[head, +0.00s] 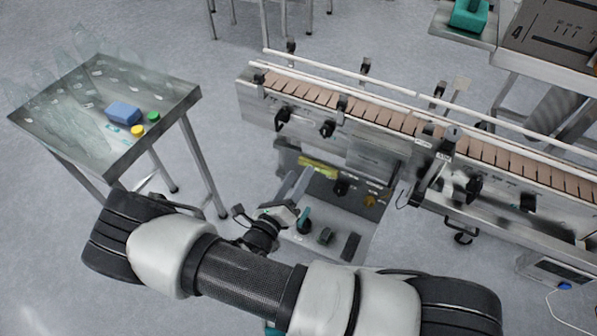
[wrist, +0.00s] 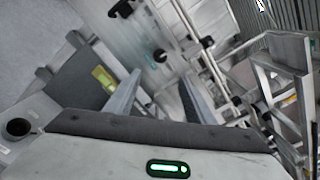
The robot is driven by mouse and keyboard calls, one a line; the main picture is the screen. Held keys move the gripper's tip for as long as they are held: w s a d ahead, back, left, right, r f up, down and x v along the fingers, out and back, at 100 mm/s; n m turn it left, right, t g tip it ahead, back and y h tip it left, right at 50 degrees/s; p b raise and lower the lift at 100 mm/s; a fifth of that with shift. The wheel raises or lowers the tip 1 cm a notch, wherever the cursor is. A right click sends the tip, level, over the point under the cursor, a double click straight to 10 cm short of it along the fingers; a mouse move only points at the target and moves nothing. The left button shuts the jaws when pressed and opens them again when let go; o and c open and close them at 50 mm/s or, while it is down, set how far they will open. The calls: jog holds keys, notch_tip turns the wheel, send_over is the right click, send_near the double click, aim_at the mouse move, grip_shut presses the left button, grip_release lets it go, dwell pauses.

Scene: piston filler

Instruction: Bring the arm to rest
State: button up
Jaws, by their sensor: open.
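My arm (head: 245,270) stretches across the bottom of the head view, bent at its dark joints. My gripper (head: 298,200) shows small beyond the forearm, in front of the lower part of the filler machine. In the wrist view my gripper (wrist: 157,97) has its two grey fingers well apart, with nothing between them. The gripper's far finger is hard to make out in the head view.
A conveyor (head: 400,120) with guide rails runs along the machine. A steel table (head: 160,92) at left holds clear bottles, a blue sponge-like block (head: 123,113) and yellow and green caps. Grey floor (head: 225,85) is open between table and conveyor.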

jog(key=s+d+r+m+g+h+p, duration=0.2)
jog(key=d+r+m+g+p, duration=0.1)
jog(key=d+r+m+g, duration=0.65)
jog(key=s+d+r+m+g+h+p, duration=0.1)
jog(key=s+d+r+m+g+p, duration=0.3)
jog(key=r+m, duration=0.85)
jog(key=s+d+r+m+t+y+p, duration=0.1)
jog(key=s+d+r+m+y+p, duration=0.1)
jog(key=s+r+m+y, duration=0.3)
jog(key=s+d+r+m+t+y+p, duration=0.1)
jog(key=s+d+r+m+y+p, duration=0.1)
jog(key=r+m, duration=1.1)
jog(key=s+d+r+y, duration=0.1)
jog(key=s+r+y, duration=0.1)
jog(key=r, duration=0.5)
jog(key=shift+s+m+y, duration=0.4)
jog(key=shift+s, duration=0.45)
